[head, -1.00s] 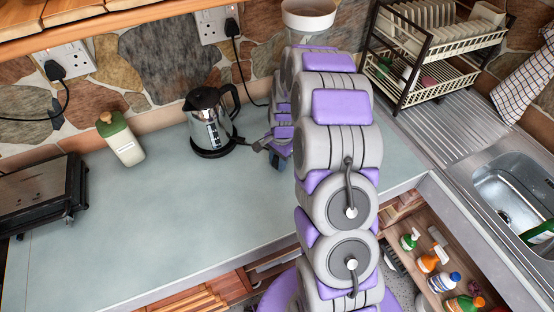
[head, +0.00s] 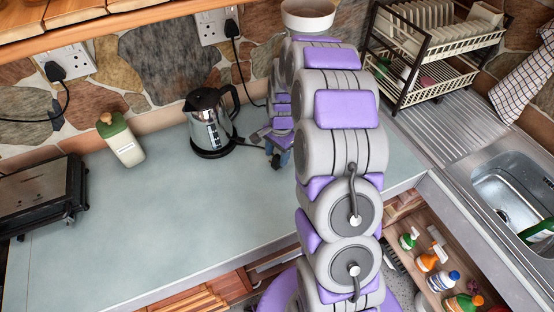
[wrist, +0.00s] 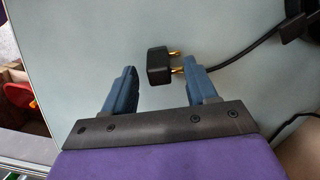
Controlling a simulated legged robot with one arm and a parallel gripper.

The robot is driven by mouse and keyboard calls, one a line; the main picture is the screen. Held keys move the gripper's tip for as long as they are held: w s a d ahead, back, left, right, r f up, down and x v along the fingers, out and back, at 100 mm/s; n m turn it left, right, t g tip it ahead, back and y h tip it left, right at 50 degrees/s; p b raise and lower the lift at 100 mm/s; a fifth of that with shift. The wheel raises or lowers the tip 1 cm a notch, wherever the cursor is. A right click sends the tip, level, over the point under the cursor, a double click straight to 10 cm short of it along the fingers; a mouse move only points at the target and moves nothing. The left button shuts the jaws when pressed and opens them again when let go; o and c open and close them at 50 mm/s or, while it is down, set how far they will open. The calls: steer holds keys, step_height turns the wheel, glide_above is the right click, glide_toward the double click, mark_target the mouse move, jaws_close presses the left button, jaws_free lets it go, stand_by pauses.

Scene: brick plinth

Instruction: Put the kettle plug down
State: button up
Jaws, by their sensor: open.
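The black kettle plug (wrist: 158,66) with gold pins shows in the wrist view against the pale counter, and it appears to lie on it. Its pins point right and its cord leads up to the right. My gripper (wrist: 160,75) is open, one blue finger on each side just below the plug, with gaps showing around it. In the head view my gripper (head: 279,158) is low over the counter right of the silver and black kettle (head: 207,128), and the plug cannot be made out there.
The counter (head: 150,210) is clear in front of the kettle. A green-capped bottle (head: 123,142) and a dark toaster-like appliance (head: 45,195) stand to the left. Wall sockets (head: 68,62) are behind. A dish rack (head: 440,50) and sink (head: 515,190) are at right.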

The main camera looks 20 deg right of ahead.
mark_target(279, 156)
steer(key=r, duration=0.4)
steer(key=r+p, duration=0.1)
steer(key=r, duration=0.3)
steer(key=shift+w+d, duration=0.15)
steer(key=shift+d, duration=0.05)
steer(key=s+a+r+n, duration=0.3)
steer(key=s+a+r, duration=0.1)
steer(key=s+r, duration=0.25)
steer(key=s+a+r+n, duration=0.4)
steer(key=s+a+r, duration=0.1)
steer(key=s, duration=0.3)
steer(key=s+a+r+n+g+h, duration=0.1)
steer(key=s+n, duration=0.5)
steer(key=s, duration=1.4)
steer(key=shift+a+r+n, duration=0.3)
steer(key=shift+a+r, duration=0.2)
steer(key=shift+a, duration=0.15)
steer(key=shift+f+b, duration=0.3)
steer(key=shift+f, duration=0.05)
